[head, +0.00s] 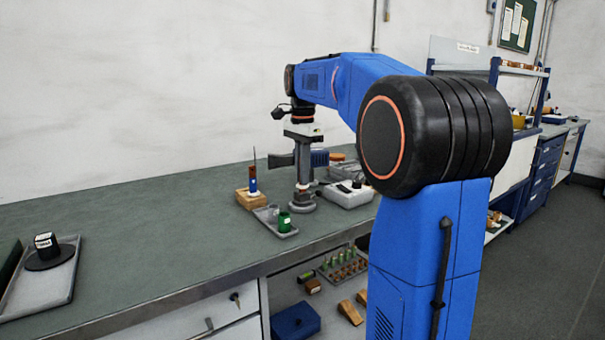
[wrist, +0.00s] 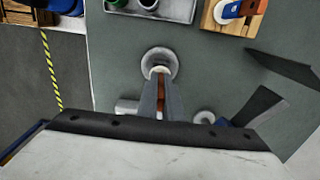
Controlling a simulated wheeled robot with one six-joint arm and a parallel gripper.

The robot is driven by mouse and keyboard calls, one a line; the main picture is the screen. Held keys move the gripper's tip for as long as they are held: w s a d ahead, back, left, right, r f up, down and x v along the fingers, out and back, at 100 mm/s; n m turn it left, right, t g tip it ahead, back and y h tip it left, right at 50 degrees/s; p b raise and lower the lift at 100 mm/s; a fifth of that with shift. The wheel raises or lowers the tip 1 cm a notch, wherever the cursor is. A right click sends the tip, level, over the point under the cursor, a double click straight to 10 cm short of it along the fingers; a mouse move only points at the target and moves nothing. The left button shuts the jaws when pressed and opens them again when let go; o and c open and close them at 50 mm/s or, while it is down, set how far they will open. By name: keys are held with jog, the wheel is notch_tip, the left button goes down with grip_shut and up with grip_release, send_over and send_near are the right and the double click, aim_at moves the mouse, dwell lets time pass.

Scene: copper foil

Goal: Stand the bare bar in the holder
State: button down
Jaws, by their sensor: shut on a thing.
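My gripper (wrist: 160,82) is shut on a narrow copper-coloured bar (wrist: 160,91), which shows as a thin strip between the fingers in the wrist view. The holder (wrist: 167,56) has a round grey base directly beyond the fingertips. In the head view the holder base (head: 302,206) stands on the bench, with my gripper (head: 303,182) right above it. The bar cannot be made out in the head view. The fingers hide its lower end, so I cannot tell whether it is in the holder.
A wooden block (head: 245,201) with a blue piece and a thin dark rod stands left of the holder. A grey tray (head: 270,222) with a green cup (head: 284,222) lies in front. A pale grey device (head: 349,194) stands to the right.

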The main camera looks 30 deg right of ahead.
jog(key=shift+f, duration=0.45)
jog(key=c, duration=1.8)
grip_release()
jog(key=shift+c, duration=0.2)
jog(key=shift+r, duration=0.1)
notch_tip(320, 180, up, 17)
jog(key=shift+r, duration=0.1)
jog(key=o, duration=0.3)
jog(key=shift+r, duration=1)
